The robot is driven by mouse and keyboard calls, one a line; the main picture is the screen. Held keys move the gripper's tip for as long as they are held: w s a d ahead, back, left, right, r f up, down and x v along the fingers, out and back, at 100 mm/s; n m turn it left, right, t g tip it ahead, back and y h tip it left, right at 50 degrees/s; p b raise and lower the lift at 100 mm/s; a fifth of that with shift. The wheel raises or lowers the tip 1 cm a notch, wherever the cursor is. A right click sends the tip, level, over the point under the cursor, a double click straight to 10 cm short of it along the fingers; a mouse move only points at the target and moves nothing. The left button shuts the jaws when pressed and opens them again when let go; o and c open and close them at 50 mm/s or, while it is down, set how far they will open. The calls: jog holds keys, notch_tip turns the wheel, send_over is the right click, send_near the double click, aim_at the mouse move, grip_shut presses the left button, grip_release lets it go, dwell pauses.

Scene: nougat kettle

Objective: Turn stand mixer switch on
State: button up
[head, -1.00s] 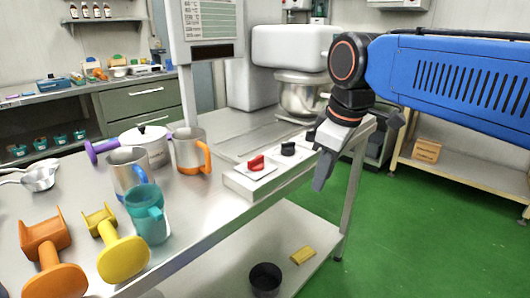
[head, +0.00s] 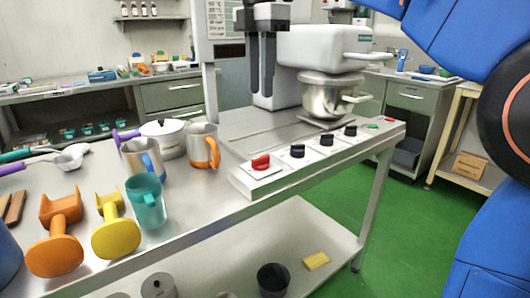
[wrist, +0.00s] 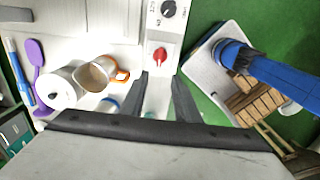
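The white stand mixer (head: 325,50) stands at the back of the steel table with its metal bowl (head: 333,97) below the head. A white control strip (head: 318,153) runs along the table's front edge. It carries a red knob (head: 261,162), several black knobs (head: 298,151) and small green and red buttons (head: 374,126) at the right end. The red knob (wrist: 159,54) also shows in the wrist view, beyond the fingertips.
Left of the strip stand an orange-handled mug (head: 201,145), a blue-handled mug (head: 142,160), a teal cup (head: 146,203), a lidded pot (head: 164,136) and orange and yellow holders (head: 115,232). The tabletop behind the strip is mostly clear. A lower shelf holds a black cup (head: 272,280).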

aim_at(261, 157)
notch_tip(261, 157, down, 17)
jog(key=shift+f, duration=0.1)
dwell(0.6)
grip_shut()
